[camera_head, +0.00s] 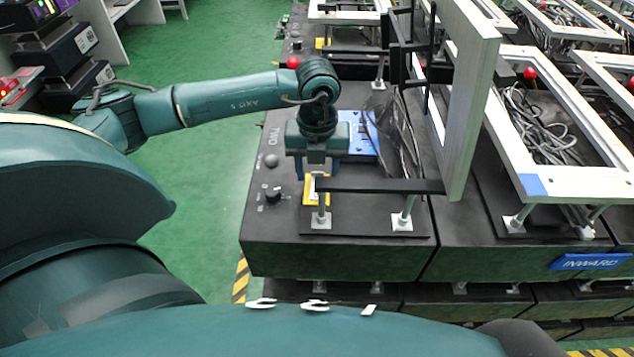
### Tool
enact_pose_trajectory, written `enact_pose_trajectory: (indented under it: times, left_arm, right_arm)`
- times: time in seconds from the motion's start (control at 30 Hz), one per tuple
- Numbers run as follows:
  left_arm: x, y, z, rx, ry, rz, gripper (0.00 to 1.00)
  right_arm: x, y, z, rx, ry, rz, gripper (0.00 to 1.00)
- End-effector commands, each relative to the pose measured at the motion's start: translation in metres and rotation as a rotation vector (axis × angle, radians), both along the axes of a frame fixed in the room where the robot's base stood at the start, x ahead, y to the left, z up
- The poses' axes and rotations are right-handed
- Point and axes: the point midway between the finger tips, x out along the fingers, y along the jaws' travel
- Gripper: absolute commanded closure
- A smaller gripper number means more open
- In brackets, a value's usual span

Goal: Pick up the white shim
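My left gripper (317,172) points down over the black machine top, just above a small yellow plate (308,192). Its two fingers look apart, one on each side, with the space between them partly covered by the gripper body. My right gripper is not in view.
A white-and-black lever frame (469,95) stands upright right of my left gripper, with a black bar (380,186) crossing low beside it. A blue plate (360,133) lies behind. A black knob (273,197) is at left. More fixtures fill the right side.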

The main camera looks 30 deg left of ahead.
Motion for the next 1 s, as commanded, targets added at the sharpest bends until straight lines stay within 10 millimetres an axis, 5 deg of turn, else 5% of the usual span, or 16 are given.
enact_pose_trajectory:
  times: [0.33,0.9,1.0]
  left_arm:
    - [0.0000,-0.0001,-0.0095,-0.001,-0.001,-0.001,0.52]
    - [-0.0001,0.0001,-0.0091,0.000,0.000,0.000,0.98]
    - [-0.0001,0.0001,-0.0091,0.000,0.000,0.000,0.99]
  right_arm:
    - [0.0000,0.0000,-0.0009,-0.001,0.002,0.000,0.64]
    - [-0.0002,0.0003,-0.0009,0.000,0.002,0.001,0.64]
    - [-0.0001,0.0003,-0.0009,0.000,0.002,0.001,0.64]
